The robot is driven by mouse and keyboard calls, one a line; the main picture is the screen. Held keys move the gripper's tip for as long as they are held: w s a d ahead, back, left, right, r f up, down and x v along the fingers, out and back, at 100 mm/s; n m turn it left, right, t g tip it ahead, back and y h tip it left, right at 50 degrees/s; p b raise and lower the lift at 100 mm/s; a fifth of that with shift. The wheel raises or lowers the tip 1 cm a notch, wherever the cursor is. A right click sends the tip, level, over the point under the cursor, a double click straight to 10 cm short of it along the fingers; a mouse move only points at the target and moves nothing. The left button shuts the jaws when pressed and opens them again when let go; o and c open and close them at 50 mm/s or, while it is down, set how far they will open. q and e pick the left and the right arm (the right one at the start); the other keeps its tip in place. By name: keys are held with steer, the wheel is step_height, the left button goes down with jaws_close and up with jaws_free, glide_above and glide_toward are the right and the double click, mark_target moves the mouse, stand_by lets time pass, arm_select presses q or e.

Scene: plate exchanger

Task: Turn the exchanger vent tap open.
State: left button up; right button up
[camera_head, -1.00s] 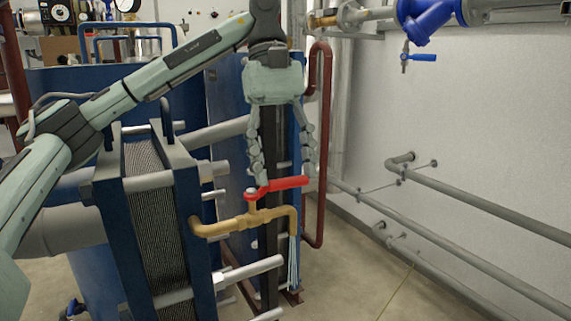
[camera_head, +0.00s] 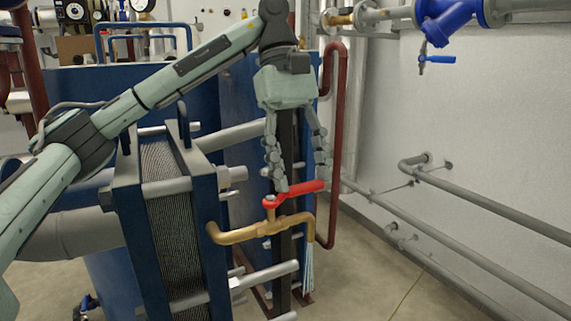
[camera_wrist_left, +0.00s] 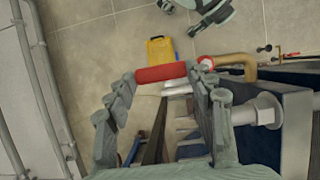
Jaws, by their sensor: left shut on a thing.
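The vent tap has a red lever (camera_head: 297,193) on a brass body (camera_head: 268,228). Its brass pipe comes out of the blue plate exchanger (camera_head: 205,220) and bends down into a spout. Pale bluish streaks, like running water, hang below the spout. The lever points right and slightly up in the head view. In the left wrist view the lever (camera_wrist_left: 160,73) spans between the fingertips. Part of the brass pipe (camera_wrist_left: 232,62) shows beside it.
Grey tie rods (camera_head: 265,274) stick out below the tap. A dark red pipe (camera_head: 333,140) stands behind the gripper. Grey pipes (camera_head: 480,205) run along the right wall. A blue valve (camera_head: 445,20) hangs at upper right. Floor to the right of the tap is clear.

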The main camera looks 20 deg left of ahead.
arm_select(q)
steer(key=shift+s+f, duration=0.1)
steer(key=shift+f, duration=0.2)
steer(key=o, duration=1.7)
steer(key=shift+r, duration=0.15)
steer(key=v, duration=1.2)
